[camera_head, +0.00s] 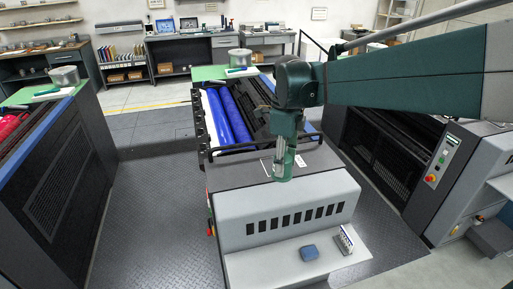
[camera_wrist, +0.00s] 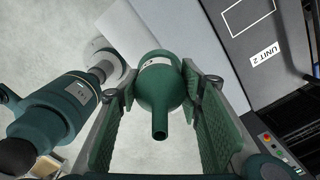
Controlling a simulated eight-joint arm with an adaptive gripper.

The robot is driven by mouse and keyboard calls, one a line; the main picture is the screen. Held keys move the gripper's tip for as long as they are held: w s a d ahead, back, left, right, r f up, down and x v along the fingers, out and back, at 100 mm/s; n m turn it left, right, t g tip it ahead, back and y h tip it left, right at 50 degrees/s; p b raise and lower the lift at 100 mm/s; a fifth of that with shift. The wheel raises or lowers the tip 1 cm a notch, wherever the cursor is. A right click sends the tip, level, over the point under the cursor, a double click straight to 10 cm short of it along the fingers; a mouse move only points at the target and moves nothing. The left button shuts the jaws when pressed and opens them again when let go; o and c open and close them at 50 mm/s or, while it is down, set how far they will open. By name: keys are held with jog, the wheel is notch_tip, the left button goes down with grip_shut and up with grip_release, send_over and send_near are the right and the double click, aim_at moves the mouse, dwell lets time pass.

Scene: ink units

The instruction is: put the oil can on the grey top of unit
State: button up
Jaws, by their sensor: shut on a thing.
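The oil can (camera_wrist: 160,85) is green with a short spout and a pale label. In the wrist view it sits between the two green, ribbed fingers of my gripper (camera_wrist: 160,110), which is shut on it. In the head view my gripper (camera_head: 284,165) hangs in front of the middle unit's top, and the can cannot be told clearly from the fingers. The grey top (camera_head: 235,175) has a white outline on it. In the wrist view the top (camera_wrist: 222,45) lies to the upper right, beside a "UNIT 2" label (camera_wrist: 264,53). Contact between can and top does not show.
A light grey vented cover (camera_head: 300,205) stands in front of the top. A blue block (camera_head: 309,252) and a small rack (camera_head: 345,240) rest on the front ledge. A dark rail (camera_head: 265,143) and blue rollers (camera_head: 230,115) lie behind. Other units stand left and right.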

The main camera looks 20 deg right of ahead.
jog(key=w+d+f+m+p, duration=0.1)
jog(key=w+d+p, duration=0.5)
jog(key=w+d, duration=0.3)
send_over(293, 187)
jog(key=shift+a+f, duration=0.1)
jog(key=shift+f, duration=2.8)
jog(key=shift+f, duration=2.9)
jog(key=shift+f, duration=2.1)
jog(key=shift+f, duration=0.15)
